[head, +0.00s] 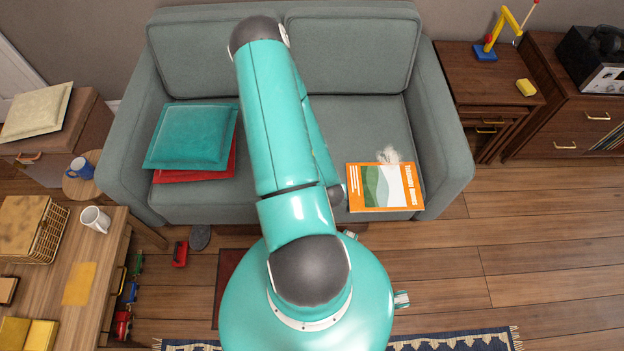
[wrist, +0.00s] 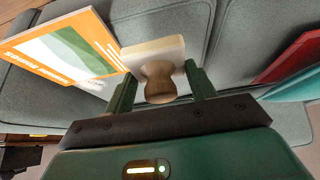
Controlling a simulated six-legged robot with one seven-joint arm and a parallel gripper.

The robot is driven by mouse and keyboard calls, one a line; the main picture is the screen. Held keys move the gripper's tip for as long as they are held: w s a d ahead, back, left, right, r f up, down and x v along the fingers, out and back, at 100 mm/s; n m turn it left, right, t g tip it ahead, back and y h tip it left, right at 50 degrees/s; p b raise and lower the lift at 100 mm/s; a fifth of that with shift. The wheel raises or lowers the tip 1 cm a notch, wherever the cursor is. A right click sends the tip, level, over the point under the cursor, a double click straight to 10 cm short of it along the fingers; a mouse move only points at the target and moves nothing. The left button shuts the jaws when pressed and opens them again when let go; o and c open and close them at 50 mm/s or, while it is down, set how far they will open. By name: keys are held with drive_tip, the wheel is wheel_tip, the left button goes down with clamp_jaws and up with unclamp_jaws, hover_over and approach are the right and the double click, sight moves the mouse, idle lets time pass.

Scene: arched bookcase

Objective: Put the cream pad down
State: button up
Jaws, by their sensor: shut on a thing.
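In the wrist view, my gripper (wrist: 161,82) is shut on the cream pad (wrist: 153,52), a pale block with a rounded tan wooden knob (wrist: 158,84) between the two green fingers. The grey sofa (wrist: 175,18) lies beyond it; I cannot tell whether the pad touches the seat. In the head view, my teal arm reaches over the sofa (head: 354,52), and my gripper and the pad are hidden.
An orange book (head: 386,187) with white fluff (head: 388,156) lies on the right seat. Teal (head: 191,136) and red (head: 204,175) cushions are stacked on the left seat. A wooden table (head: 88,240) stands front left; a side cabinet (head: 478,88) stands right.

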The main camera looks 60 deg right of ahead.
drive_tip(key=w+d+f, duration=0.4)
drive_tip(key=d, duration=0.1)
drive_tip(key=w+d+f, duration=0.4)
drive_tip(key=w+f, duration=0.1)
drive_tip(key=shift+d+f, duration=0.1)
drive_tip(key=shift+d, duration=0.25)
drive_tip(key=shift+d+f, duration=0.1)
drive_tip(key=shift+f, duration=0.1)
drive_tip(key=shift+w+d+f, duration=0.1)
drive_tip(key=shift+w+f, duration=0.05)
drive_tip(key=shift+f, duration=1.5)
drive_tip(key=shift+f, duration=0.1)
drive_tip(key=o, duration=1)
drive_tip(key=shift+c, duration=0.2)
drive_tip(key=v, duration=1.2)
